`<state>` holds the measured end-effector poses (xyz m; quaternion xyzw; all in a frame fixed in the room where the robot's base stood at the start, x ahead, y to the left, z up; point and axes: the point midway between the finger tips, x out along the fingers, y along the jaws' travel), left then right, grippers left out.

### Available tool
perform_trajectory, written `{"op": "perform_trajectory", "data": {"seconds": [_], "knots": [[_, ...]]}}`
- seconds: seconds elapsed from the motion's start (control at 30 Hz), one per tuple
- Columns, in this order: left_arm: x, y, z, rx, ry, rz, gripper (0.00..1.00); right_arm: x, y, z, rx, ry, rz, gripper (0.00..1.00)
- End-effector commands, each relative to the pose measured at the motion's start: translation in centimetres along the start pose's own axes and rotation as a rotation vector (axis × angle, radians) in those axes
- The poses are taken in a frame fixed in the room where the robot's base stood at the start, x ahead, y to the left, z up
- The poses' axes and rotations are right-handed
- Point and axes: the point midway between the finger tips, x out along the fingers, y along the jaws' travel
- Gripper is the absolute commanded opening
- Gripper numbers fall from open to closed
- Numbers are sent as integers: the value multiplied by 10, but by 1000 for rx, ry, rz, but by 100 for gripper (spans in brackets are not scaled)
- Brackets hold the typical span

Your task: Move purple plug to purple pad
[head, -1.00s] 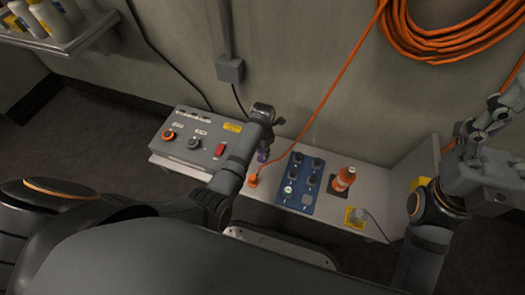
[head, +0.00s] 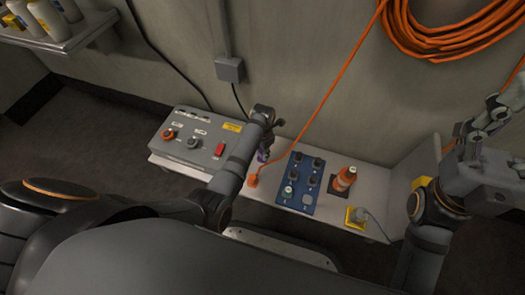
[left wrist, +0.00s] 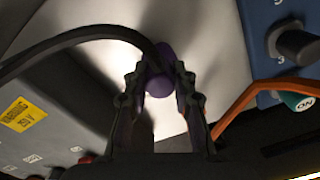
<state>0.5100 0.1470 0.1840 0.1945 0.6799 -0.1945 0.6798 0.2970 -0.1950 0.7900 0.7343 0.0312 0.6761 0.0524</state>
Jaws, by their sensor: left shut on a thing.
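The purple plug (left wrist: 158,82) is between the fingers of my left gripper (left wrist: 160,95) in the left wrist view, with a black cord running from it to the left. My left gripper (head: 264,150) is shut on the plug. In the head view only a little purple (head: 263,156) shows below the fingers, above the back of the pale bench, between the grey control box and the blue panel. I cannot make out a separate purple pad. My right gripper (head: 486,125) is up at the right edge, away from the bench; its finger opening is unclear.
An orange plug (head: 252,181) with an orange cord stands close to my left gripper. The grey control box (head: 185,150) is left.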

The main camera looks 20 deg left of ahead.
Motion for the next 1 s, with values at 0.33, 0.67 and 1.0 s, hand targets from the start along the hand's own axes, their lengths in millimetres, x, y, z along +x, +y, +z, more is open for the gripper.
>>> {"op": "perform_trajectory", "data": {"seconds": [0.33, 0.67, 1.0], "knots": [[0, 0, 0, 0, 0, 0, 0, 3, 0, 0, 0, 1, 0, 69], [-1, 0, 0, 0, 0, 0, 0, 5, 1, 0, 0, 1, 0, 69], [0, 0, 0, 0, 0, 0, 0, 12, 1, -1, 0, 1, -1, 69]]}}
